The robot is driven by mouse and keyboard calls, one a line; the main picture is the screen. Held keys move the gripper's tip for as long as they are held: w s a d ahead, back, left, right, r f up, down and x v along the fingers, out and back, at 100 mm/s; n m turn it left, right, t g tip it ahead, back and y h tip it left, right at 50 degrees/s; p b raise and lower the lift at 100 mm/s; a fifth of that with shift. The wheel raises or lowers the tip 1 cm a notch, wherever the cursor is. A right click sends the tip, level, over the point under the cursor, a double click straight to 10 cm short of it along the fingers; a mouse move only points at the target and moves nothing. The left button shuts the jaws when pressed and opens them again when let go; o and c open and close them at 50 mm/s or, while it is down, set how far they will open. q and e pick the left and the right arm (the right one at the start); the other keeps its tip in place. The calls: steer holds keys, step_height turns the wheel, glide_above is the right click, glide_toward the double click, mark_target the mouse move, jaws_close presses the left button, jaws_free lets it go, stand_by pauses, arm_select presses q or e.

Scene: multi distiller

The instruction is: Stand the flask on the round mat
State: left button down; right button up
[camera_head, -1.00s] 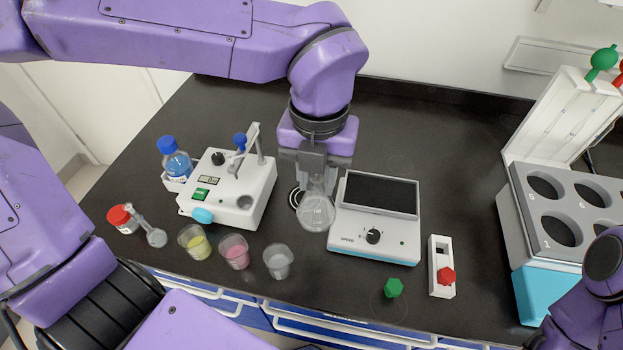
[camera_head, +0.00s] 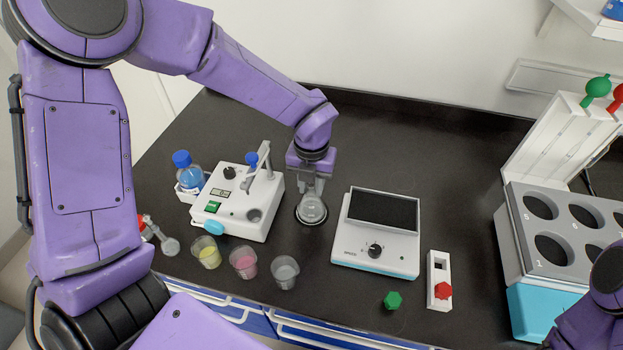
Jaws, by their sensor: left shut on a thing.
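The clear glass flask (camera_head: 311,210) is upright at the middle of the bench. My left gripper (camera_head: 310,191) points down from above and is shut on the flask's neck. The round mat (camera_head: 300,219) is a dark disc with a pale ring, directly below the flask, which hides most of it. The flask appears over the mat; I cannot tell whether its base touches it. Of my right arm, only a purple part shows at the lower right corner; its gripper is out of view.
A white device with a blue knob (camera_head: 240,203) stands close left of the flask, and a white device with a dark top (camera_head: 377,232) stands to the right. Beakers with yellow (camera_head: 206,252), pink (camera_head: 243,262) and clear (camera_head: 285,271) contents stand in front. The bench behind is clear.

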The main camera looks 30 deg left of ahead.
arm_select(q)
steer(key=shift+f, duration=0.1)
steer(key=c, duration=0.8)
jaws_free()
step_height(320, 180, up, 12)
steer(key=b, duration=0.1)
